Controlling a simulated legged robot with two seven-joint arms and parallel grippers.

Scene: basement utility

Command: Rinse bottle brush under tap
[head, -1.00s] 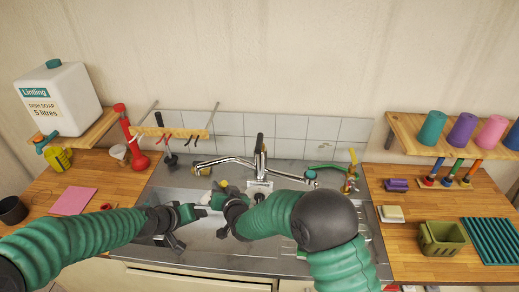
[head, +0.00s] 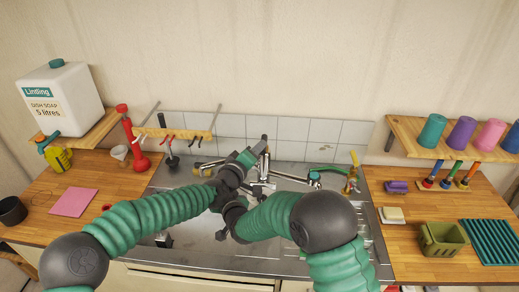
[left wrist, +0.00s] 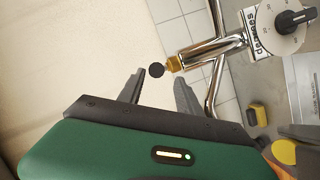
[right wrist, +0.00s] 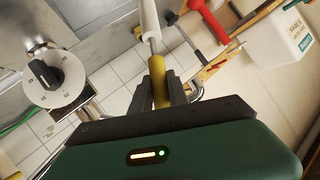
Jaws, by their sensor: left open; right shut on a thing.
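The bottle brush has a yellow handle (right wrist: 160,88) and a white head (right wrist: 149,20), seen in the right wrist view. My right gripper (right wrist: 162,84) is shut on the yellow handle. In the head view the grippers overlap above the sink, and the brush is mostly hidden. The chrome tap (head: 285,176) stands behind the sink. In the left wrist view its chrome body has a brass end (left wrist: 175,64) and a dial (left wrist: 292,18). My left gripper (left wrist: 158,92) is open, its fingers either side of a small dark disc (left wrist: 156,70); contact is unclear. It also shows in the head view (head: 254,152).
The steel sink (head: 200,245) lies below my arms. A rail with hanging tools (head: 180,134) and a red plunger-like tool (head: 131,140) are at left. A soap container (head: 60,98) stands on the left shelf. A green basket (head: 442,238) is on the right counter.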

